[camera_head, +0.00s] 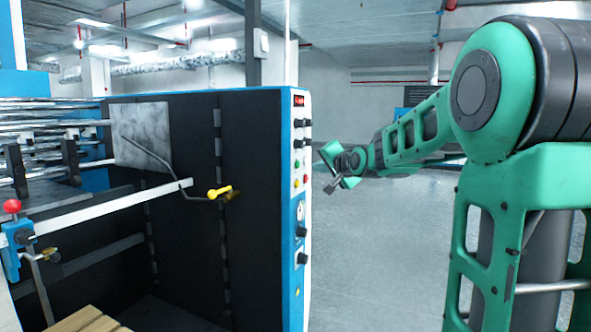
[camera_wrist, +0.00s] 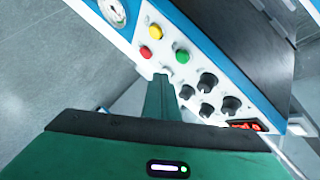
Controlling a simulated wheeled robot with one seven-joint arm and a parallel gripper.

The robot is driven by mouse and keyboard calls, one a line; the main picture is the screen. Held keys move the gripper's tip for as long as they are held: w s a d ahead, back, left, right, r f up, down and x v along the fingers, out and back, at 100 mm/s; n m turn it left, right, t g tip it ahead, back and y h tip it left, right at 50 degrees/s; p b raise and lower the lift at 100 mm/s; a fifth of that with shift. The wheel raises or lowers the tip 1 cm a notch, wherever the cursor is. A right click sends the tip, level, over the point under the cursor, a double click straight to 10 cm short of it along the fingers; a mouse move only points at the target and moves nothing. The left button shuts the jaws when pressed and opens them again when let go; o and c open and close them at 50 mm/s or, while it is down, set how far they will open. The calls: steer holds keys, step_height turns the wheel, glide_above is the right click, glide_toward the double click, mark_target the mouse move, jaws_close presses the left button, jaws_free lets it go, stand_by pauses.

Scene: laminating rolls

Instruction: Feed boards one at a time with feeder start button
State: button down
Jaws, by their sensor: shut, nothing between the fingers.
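The control panel (camera_head: 300,210) is on the blue-edged end of the black machine. In the wrist view the panel has a green button (camera_wrist: 183,56), a yellow button (camera_wrist: 154,31) and a red button (camera_wrist: 145,52); I cannot read which is feeder start. My gripper (camera_head: 333,187) is to the right of the panel in the head view, apart from it. In the wrist view my gripper (camera_wrist: 161,78) is shut and empty, its tip just below the red and green buttons in the picture. No stack of boards is clearly visible.
Black knobs (camera_wrist: 208,82) and a red lit display (camera_wrist: 245,126) are beside the buttons. A yellow-handled lever (camera_head: 219,193) sticks out along the machine's front. A wooden pallet (camera_head: 84,320) lies at the lower left. Grey floor (camera_head: 385,230) is open right of the machine.

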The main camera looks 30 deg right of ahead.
mark_target(297, 165)
steer(key=shift+w+a, duration=0.95)
steer(key=shift+w, duration=0.2)
steer(key=shift+w, duration=0.1)
stand_by(1.2)
steer(key=shift+w+a, duration=0.2)
steer(key=shift+w, duration=0.05)
steer(key=shift+w+a, duration=0.3)
stand_by(1.2)
steer(key=shift+s+d, duration=0.55)
steer(key=shift+s, duration=0.1)
